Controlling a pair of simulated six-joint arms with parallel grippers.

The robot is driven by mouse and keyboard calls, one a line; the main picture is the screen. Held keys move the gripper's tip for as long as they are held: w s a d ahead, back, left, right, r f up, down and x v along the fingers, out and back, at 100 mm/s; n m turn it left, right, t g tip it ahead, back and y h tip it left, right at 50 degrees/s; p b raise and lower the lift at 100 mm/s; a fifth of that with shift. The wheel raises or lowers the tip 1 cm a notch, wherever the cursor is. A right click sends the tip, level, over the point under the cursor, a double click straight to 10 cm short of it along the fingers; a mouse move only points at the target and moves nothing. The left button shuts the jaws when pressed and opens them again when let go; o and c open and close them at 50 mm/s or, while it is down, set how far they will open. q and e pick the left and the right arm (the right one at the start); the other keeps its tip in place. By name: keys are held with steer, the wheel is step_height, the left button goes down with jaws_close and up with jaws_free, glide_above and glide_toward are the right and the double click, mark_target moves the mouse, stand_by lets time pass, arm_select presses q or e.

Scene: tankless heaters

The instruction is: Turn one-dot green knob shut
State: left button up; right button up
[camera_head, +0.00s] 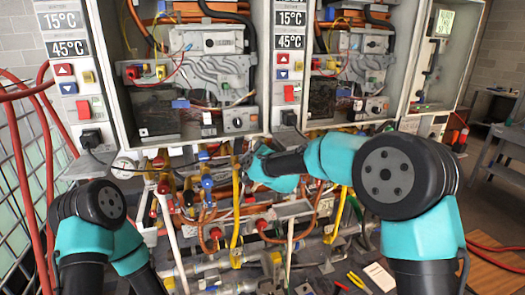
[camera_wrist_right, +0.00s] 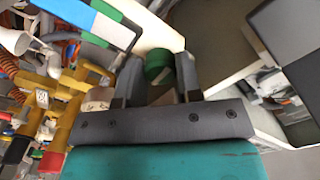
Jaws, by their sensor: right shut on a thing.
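In the right wrist view a dark green, round knob (camera_wrist_right: 158,64) sits between the fingers of my right gripper (camera_wrist_right: 157,82). The fingers are shut on it, one on each side. No dot mark shows on the part of the knob that I can see. In the head view my right gripper (camera_head: 245,164) reaches in from the right among the pipes below the left heater, and the knob is hidden there. My left arm shows at the lower left of the head view, but its gripper is not in view.
Two open heater cabinets (camera_head: 194,70) (camera_head: 345,65) hang above the pipes. Yellow hoses (camera_head: 236,215), white pipes and blue and red valve handles crowd the space around my right gripper. Pliers (camera_head: 357,281) and a paper card (camera_head: 380,276) lie at the bottom.

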steer(key=o, duration=0.9)
steer(key=shift+o, duration=0.2)
steer(key=shift+s, duration=0.15)
steer(key=v, duration=1.7)
